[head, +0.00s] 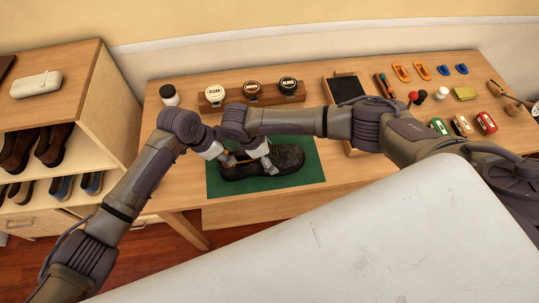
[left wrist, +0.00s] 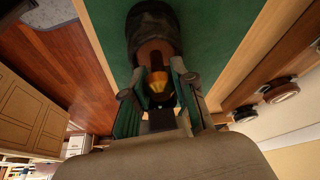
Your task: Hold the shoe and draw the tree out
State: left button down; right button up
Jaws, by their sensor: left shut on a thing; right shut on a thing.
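A dark, nearly black shoe (head: 288,160) lies on a green mat (head: 309,177) on the bench, toe to the right. It also shows in the left wrist view (left wrist: 150,22), with a brown shape (left wrist: 155,49) in its opening. My left gripper (head: 229,158) is at the heel end. In the left wrist view its fingers (left wrist: 158,92) are closed around the yellowish, brass-like end of the shoe tree (left wrist: 157,76). My right gripper (head: 270,162) is shut on the shoe near its middle, at the opening. The rest of the tree is hidden by the shoe and grippers.
Several polish tins (head: 252,93) stand on a wooden rack behind the mat, and a dark-lined tray (head: 346,87) is to its right. Small tools and brushes (head: 462,125) fill the bench's right. A shoe shelf (head: 95,80) stands left. A pale surface (head: 340,240) covers the foreground.

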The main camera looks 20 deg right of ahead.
pick_arm(q)
jog(key=shift+s+d+r, duration=0.15)
jog(key=shift+s+d, duration=0.05)
jog(key=shift+d, duration=0.4)
jog(key=shift+s+d+r, duration=0.15)
jog(key=shift+s+d, duration=0.05)
jog(key=shift+d, duration=0.35)
dwell(1.5)
jog(key=c, duration=0.9)
grip_release()
jog(key=shift+o, duration=0.2)
jog(key=a+v, duration=0.1)
jog(key=v, duration=1.1)
jog(key=shift+w+a+f, duration=0.15)
jog(key=shift+w+f, duration=0.05)
jog(key=shift+w, duration=0.15)
jog(key=shift+o, duration=0.2)
